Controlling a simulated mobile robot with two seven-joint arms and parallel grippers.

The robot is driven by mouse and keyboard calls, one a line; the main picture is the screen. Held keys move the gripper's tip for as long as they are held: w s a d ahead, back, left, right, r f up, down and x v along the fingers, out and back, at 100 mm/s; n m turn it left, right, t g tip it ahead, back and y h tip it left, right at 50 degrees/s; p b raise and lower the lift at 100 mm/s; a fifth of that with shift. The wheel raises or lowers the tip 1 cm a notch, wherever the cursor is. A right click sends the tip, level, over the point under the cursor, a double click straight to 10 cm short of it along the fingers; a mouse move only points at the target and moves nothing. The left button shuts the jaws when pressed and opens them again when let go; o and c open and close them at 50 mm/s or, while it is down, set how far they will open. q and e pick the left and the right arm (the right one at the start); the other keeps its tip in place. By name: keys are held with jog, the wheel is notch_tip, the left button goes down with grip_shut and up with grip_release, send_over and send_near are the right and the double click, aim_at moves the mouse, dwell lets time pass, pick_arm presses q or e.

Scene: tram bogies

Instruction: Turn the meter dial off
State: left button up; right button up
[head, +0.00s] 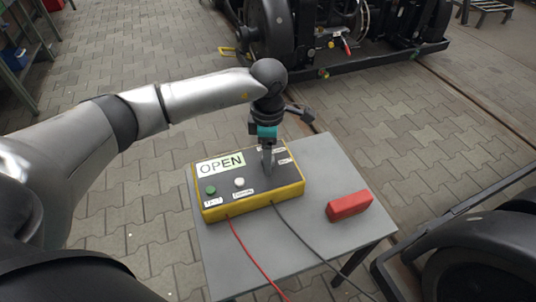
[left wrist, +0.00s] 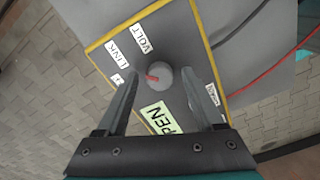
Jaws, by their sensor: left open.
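The meter (head: 240,205) is a black-faced box with yellow edges on a grey table, its display reading OPEN. Its face also shows in the left wrist view (left wrist: 165,45). The dial (left wrist: 161,84) is a round grey knob with a red pointer toward the left of that view, on the side of the VOLT and LINK labels. A third label there is partly hidden. My left gripper (head: 267,169) is open, pointing down over the meter and hiding the dial in the head view. Its fingers (left wrist: 161,78) stand on either side of the dial, apparently apart from it. My right gripper is not in view.
A green button (head: 210,190) and a white button (head: 239,182) are on the meter's front left. A red block (head: 349,205) lies on the table (head: 235,265) at right. Red and dark cables run off the front. Bogies (head: 330,40) stand behind and at right.

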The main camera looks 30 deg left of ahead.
pick_arm(q)
jog(key=shift+c, duration=0.2)
grip_shut()
dwell(0.3)
jog(key=shift+r+n+p, duration=0.1)
jog(key=shift+n+p, duration=0.55)
jog(key=shift+n, duration=0.35)
jog(key=n+p, duration=0.3)
jog(key=n, duration=0.2)
jog(key=shift+n+p, duration=0.65)
jog(key=shift+n, duration=0.45)
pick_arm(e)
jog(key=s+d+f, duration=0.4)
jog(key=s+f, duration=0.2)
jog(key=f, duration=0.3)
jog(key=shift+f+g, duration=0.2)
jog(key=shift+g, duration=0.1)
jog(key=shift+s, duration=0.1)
